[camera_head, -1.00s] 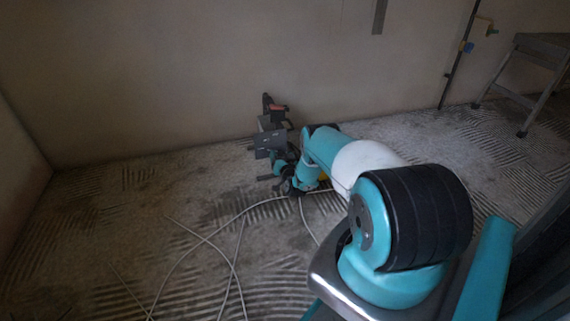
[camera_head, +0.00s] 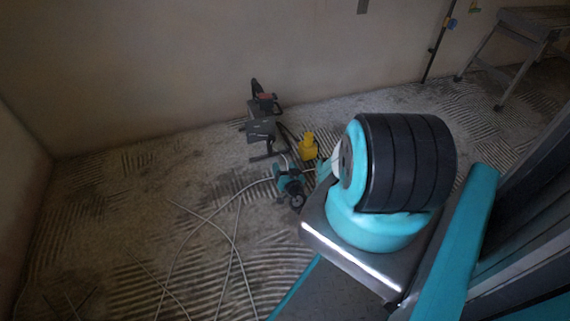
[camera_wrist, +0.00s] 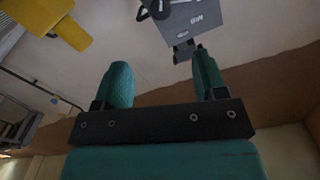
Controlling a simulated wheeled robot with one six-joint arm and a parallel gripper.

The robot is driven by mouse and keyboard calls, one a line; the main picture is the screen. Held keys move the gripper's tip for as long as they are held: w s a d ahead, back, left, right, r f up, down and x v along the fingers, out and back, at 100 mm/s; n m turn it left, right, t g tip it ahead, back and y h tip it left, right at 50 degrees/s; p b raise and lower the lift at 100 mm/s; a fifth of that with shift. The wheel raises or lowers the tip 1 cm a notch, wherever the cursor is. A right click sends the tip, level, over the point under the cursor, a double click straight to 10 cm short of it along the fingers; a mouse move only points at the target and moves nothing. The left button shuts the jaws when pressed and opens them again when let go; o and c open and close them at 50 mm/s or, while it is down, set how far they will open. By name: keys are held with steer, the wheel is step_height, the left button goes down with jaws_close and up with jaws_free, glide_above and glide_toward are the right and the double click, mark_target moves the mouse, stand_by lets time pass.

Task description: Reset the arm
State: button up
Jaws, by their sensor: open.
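My arm's large black-ribbed joint (camera_head: 402,162) fills the right of the head view, and the forearm behind it looks foreshortened. In the wrist view my gripper (camera_wrist: 160,76) is open, with its two teal fingers spread wide and nothing between them. In the head view a small teal and dark shape shows left of the forearm; I cannot tell whether it is my wrist or a tool on the floor.
A grey machine (camera_head: 262,130) stands by the back wall; its grey box (camera_wrist: 188,20) shows beyond a fingertip in the wrist view. A yellow object (camera_head: 309,146) is beside it, also in the wrist view (camera_wrist: 60,24). Pale cables (camera_head: 235,245) cross the ridged floor. A stand (camera_head: 510,50) is back right.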

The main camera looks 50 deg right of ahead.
steer(key=shift+s+a, duration=0.25)
steer(key=shift+s, duration=0.1)
stand_by(0.3)
